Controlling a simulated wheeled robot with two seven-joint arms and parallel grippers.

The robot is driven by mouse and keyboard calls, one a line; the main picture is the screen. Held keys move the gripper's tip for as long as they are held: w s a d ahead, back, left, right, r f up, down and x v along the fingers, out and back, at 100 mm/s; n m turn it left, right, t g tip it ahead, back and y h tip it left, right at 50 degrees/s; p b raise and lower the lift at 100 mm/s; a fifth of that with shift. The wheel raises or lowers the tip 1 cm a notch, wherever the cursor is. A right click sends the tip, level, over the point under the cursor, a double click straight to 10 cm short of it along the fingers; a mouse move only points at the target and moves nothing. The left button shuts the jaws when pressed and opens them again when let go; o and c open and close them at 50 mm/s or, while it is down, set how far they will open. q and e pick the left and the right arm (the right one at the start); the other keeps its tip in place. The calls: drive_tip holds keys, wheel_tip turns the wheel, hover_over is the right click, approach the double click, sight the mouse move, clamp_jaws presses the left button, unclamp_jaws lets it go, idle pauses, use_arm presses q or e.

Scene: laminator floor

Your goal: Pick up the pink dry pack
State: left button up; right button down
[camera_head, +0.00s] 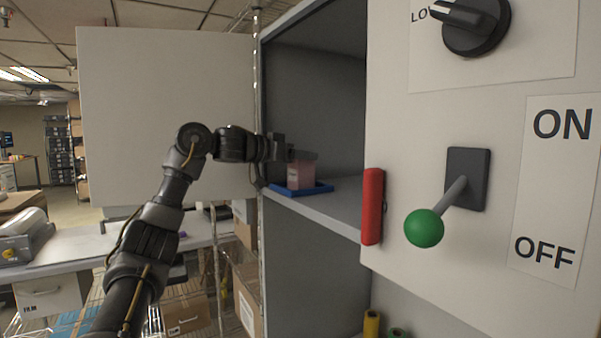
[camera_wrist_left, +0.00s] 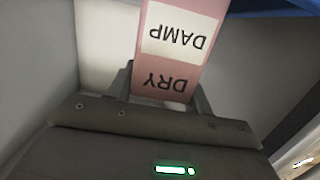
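The pink dry pack (camera_head: 300,176) stands upright in the cabinet opening, on or just above a blue tray (camera_head: 318,189). In the left wrist view the pack (camera_wrist_left: 178,45) shows a white label reading DAMP and the word DRY, both upside down. My left gripper (camera_head: 289,152) is at the pack's upper part. In the left wrist view its two fingers (camera_wrist_left: 163,88) stand on either side of the pack, very close to it. I cannot tell whether they press on it. The pack's top is partly hidden by the gripper. My right gripper is not in view.
The cabinet shelf (camera_head: 338,213) has a side wall to the left and a white panel to the right. A red handle (camera_head: 372,206) and a green-knobbed lever (camera_head: 424,228) stick out there. An open white door (camera_head: 165,110) stands behind my left arm.

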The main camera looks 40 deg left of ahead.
use_arm(q)
drive_tip(key=c, duration=0.5)
drive_tip(key=shift+c, duration=0.2)
drive_tip(key=shift+w+r, duration=0.1)
drive_tip(key=shift+r, duration=0.35)
drive_tip(key=r, duration=0.1)
drive_tip(key=s+r+b, duration=0.1)
drive_tip(key=r, duration=0.1)
drive_tip(key=shift+d+r, duration=0.15)
drive_tip(key=shift+r, duration=0.05)
drive_tip(key=s+d+r+b, duration=0.2)
drive_tip(key=s+r, duration=0.6)
drive_tip(key=s, duration=0.4)
drive_tip(key=shift+s+d+r, duration=0.35)
drive_tip(key=shift+d, duration=0.3)
